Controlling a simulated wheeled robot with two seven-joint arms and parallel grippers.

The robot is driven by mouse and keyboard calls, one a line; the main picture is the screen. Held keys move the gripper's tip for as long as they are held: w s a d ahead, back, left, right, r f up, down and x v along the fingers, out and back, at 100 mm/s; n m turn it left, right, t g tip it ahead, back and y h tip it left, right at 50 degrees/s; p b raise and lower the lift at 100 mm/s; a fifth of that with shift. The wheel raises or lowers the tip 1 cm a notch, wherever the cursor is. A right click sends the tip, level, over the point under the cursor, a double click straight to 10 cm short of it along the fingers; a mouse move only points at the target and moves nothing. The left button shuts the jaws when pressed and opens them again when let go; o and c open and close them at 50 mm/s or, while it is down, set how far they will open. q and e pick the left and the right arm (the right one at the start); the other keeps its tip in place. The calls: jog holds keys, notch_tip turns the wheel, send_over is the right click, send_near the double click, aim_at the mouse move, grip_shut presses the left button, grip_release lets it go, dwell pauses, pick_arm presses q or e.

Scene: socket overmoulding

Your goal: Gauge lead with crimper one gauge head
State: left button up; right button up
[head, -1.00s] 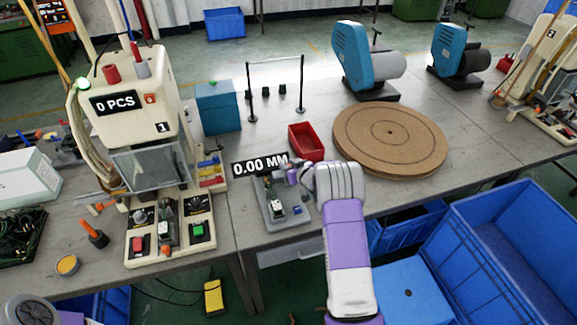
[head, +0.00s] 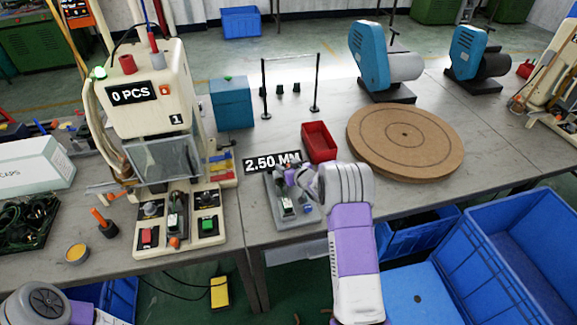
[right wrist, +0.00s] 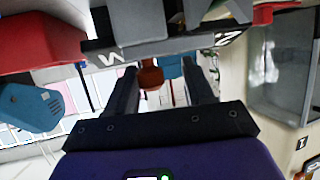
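The gauge (head: 283,221), a grey plate fixture on the table, stands under a display (head: 272,162) that reads 2.50 MM. A small dark and pale piece (head: 287,207) sits on the plate; I cannot tell whether it is a lead. My right gripper (head: 297,177) is at the gauge's upper part, and its fingers partly hide it. In the right wrist view its two fingers (right wrist: 160,80) stand apart, with an orange-brown thing showing between them, not visibly clamped. Crimper one (head: 150,110), a cream press marked 1 and 0 PCS, stands to the left. My left gripper is out of view.
A red bin (head: 319,142) is just behind the gauge, and a round cork board (head: 405,140) lies to the right. A teal box (head: 232,104) and a small rack (head: 291,88) stand behind. Blue crates (head: 515,240) fill the front right.

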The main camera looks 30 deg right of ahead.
jog(key=shift+s+d, duration=0.1)
jog(key=shift+d, duration=0.05)
jog(key=shift+s+r, duration=0.15)
jog(key=shift+s, duration=0.1)
jog(key=v, duration=0.7)
jog(key=shift+p, duration=0.45)
